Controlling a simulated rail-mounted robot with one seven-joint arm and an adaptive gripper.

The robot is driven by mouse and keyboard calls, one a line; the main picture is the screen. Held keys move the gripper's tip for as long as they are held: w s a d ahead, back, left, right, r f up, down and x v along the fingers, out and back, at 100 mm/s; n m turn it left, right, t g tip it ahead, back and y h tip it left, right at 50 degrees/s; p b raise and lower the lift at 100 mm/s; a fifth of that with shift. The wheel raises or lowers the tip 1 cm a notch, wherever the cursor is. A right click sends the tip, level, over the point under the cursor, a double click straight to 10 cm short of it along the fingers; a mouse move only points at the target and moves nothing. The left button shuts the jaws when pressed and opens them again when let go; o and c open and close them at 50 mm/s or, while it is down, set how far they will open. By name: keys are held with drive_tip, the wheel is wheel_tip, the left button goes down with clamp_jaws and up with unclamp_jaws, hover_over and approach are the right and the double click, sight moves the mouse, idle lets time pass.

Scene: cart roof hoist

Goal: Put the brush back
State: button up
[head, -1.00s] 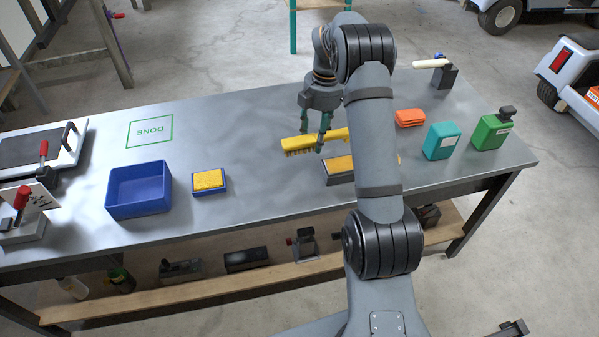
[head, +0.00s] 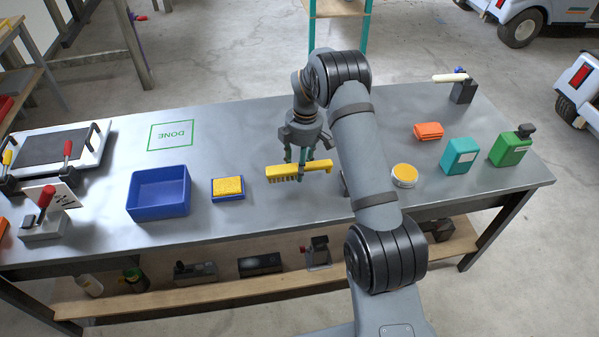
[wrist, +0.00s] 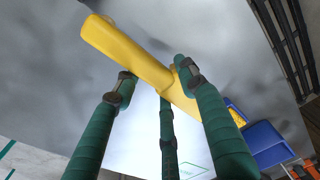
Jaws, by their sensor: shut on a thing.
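The yellow brush (head: 282,172) is held crosswise over the middle of the bench, bristles facing down. My gripper (head: 302,170) is shut on it, with green fingers around its body. The brush also shows in the wrist view (wrist: 128,54), its yellow handle running diagonally between the fingers (wrist: 155,82). The gap between the bristles and the bench is hard to judge.
On the bench (head: 240,130), a blue bin (head: 159,205) and a yellow-topped blue block (head: 228,188) are left of the brush. A round yellow-topped tin (head: 404,175), orange block (head: 428,131), teal container (head: 460,156) and green can (head: 512,148) are right. My arm hides part of the bench.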

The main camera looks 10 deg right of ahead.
drive_tip(key=shift+f+p, duration=0.35)
drive_tip(key=shift+f, duration=1.5)
drive_tip(key=shift+f, duration=0.1)
drive_tip(key=shift+f, duration=0.15)
drive_tip(key=o, duration=0.9)
drive_tip(key=shift+o, duration=0.6)
drive_tip(key=shift+r, duration=0.6)
drive_tip(key=r, duration=0.7)
drive_tip(key=d+r+b, duration=0.1)
drive_tip(key=r, duration=0.3)
drive_tip(key=shift+r, duration=0.2)
drive_tip(key=shift+f, duration=0.1)
